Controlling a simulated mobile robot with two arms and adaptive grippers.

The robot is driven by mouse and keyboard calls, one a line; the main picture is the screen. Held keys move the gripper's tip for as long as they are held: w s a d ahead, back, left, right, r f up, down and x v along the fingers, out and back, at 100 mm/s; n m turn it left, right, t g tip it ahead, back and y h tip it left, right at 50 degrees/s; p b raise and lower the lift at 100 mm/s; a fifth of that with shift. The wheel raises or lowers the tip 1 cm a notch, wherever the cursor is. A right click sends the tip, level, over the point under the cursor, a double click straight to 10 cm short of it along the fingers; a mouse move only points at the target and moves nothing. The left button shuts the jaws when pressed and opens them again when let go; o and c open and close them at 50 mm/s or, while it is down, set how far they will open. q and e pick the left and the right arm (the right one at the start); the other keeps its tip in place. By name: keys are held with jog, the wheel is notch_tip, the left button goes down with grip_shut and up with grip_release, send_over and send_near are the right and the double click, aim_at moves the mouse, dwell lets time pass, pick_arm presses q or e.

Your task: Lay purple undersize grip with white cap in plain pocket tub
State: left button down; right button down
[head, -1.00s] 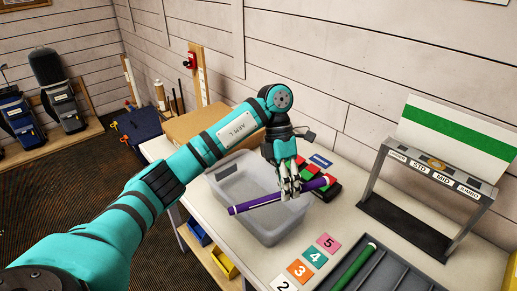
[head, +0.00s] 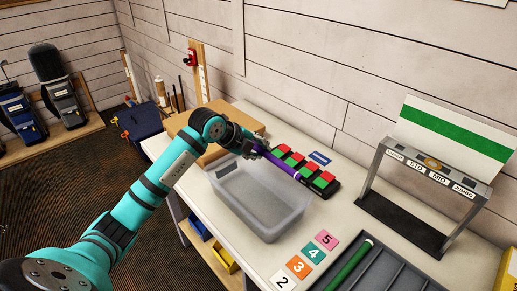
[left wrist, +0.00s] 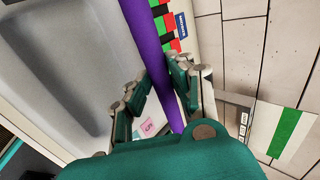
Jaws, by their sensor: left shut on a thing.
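The purple grip (head: 283,166) is held by my left gripper (head: 259,150) over the back right rim of the tub. In the left wrist view the purple grip (left wrist: 151,52) runs between the two fingers of the left gripper (left wrist: 160,92). I cannot make out its white cap; the end near the gripper is hidden. The clear plastic tub (head: 268,232) stands on the table with a dark label on its far left side, and looks empty. It also shows in the left wrist view (left wrist: 65,120). My right gripper is not in view.
A black rack of red and green blocks (head: 320,180) lies just right of the tub. Numbered cards (head: 312,253) and a grey tray (head: 398,262) with a green grip (head: 350,265) are in front. A labelled sizing stand (head: 405,230) stands right; a cardboard box (head: 190,150) stands behind.

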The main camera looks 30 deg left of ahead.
pick_arm(q)
jog(key=shift+a+f+b, duration=0.2)
jog(key=shift+a+b, duration=0.05)
jog(key=shift+b, duration=0.1)
jog(key=shift+f+b, duration=3.35)
jog(key=shift+f, duration=1.95)
jog(key=c, duration=1.1)
grip_release()
jog(key=shift+r, duration=0.15)
jog(key=shift+r+p, duration=4)
jog(key=shift+r, duration=0.9)
